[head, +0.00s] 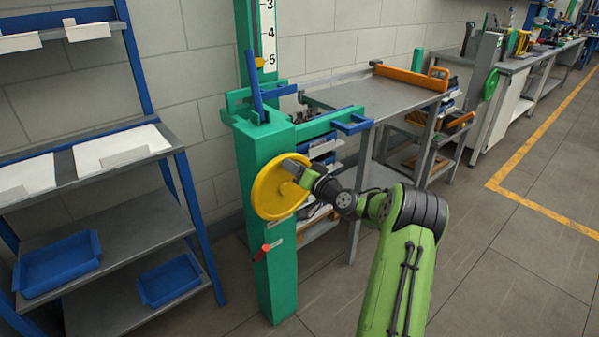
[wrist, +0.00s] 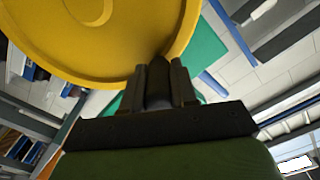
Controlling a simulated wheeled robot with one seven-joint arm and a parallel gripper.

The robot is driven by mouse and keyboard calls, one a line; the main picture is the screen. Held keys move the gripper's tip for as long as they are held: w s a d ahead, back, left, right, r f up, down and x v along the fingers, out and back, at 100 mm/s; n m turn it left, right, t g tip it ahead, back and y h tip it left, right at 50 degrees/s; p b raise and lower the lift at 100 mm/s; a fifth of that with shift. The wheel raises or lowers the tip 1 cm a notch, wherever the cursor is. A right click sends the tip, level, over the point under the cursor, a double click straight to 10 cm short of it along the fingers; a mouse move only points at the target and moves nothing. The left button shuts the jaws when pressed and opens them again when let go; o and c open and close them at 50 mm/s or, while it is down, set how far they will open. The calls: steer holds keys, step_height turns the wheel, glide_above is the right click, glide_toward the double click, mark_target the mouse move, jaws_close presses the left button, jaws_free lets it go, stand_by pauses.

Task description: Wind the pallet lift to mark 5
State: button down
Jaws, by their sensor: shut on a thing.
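My gripper (head: 297,170) is shut on the wheel's handle at the upper right of the rim. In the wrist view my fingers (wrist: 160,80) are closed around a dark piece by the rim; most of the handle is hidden.
A red-tipped lever (head: 266,250) is low on the post. Blue arms (head: 350,123) stick out of the lift's green carriage. A shelf rack (head: 105,235) with blue trays stands at left. A steel table (head: 375,95) stands behind at right. Open floor (head: 500,270) lies right.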

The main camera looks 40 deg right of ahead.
steer(key=shift+a+f, duration=0.1)
steer(key=c, duration=0.9)
jaws_free()
steer(key=shift+s, duration=0.1)
steer(key=s, duration=1)
steer(key=s+p, duration=0.1)
steer(key=s, duration=0.4)
steer(key=shift+s+d, duration=0.3)
